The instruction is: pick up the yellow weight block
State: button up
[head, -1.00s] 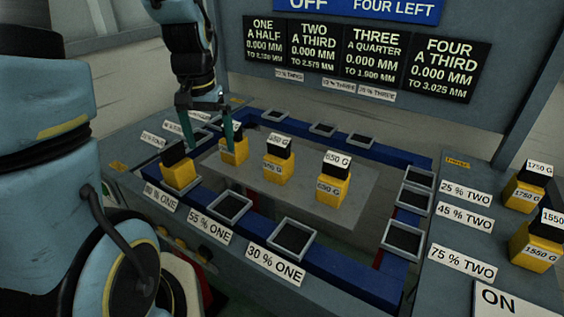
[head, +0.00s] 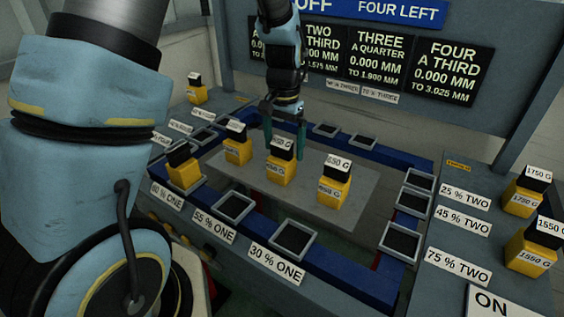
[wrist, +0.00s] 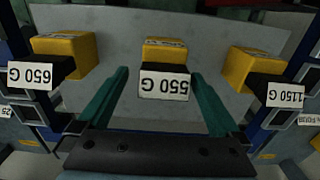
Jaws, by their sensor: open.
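Several yellow weight blocks with black tops and white labels stand upright on a grey plate. The middle one, labelled 550 G (head: 278,173), is flanked by the teal fingers of my gripper (head: 285,146). In the wrist view this 550 G block (wrist: 165,50) lies between the open fingers of my gripper (wrist: 161,76), with a visible gap on each side. The 650 G block (head: 331,193) stands to its right in the head view and the 1150 G block (head: 237,153) to its left. No block is held.
Another yellow block (head: 185,176) sits at the plate's left, by the 80 % ONE label. Empty square holders (head: 235,208) line the blue frame (head: 330,271). Heavier blocks (head: 520,205) stand at the right. One more block (head: 196,96) stands at the back left.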

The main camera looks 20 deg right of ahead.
aim_at(281, 157)
jog(key=shift+w+a+f+p, duration=0.15)
jog(key=shift+f+p, duration=0.45)
jog(key=shift+f, duration=0.85)
jog(key=shift+s+a+f+p, duration=0.1)
jog(key=shift+f+p, duration=0.45)
jog(key=shift+f, duration=0.85)
grip_shut()
jog(key=shift+w, duration=0.1)
